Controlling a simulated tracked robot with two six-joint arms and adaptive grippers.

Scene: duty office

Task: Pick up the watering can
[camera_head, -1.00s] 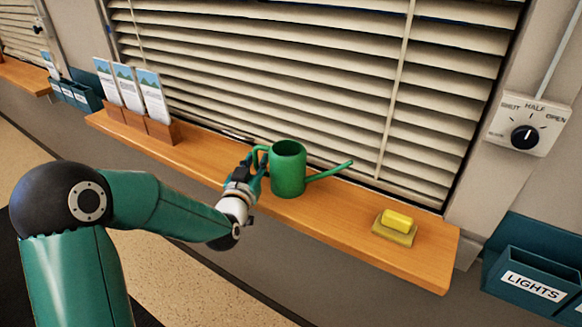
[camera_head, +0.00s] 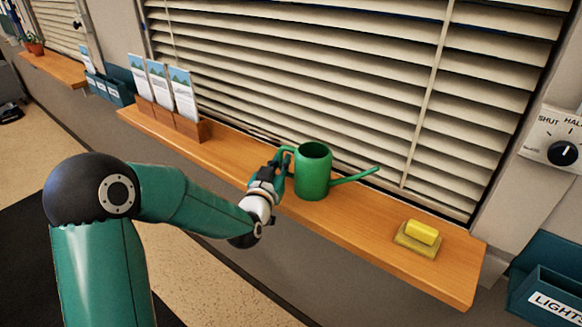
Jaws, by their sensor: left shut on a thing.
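The green watering can (camera_head: 313,172) is upright at the wooden window sill (camera_head: 235,153), its spout pointing right and its handle on the left. My left gripper (camera_head: 279,165) is shut on the handle from the left side. The fingertips are small and partly hidden by the gripper body and the handle. I cannot tell whether the can's base touches the sill. My right gripper is not in view.
A brochure holder (camera_head: 180,123) stands on the sill to the left. A yellow sponge (camera_head: 422,233) on a dish (camera_head: 416,244) lies to the right. Closed-looking blinds (camera_head: 370,70) rise behind the can. A rotary switch (camera_head: 562,152) is on the right wall.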

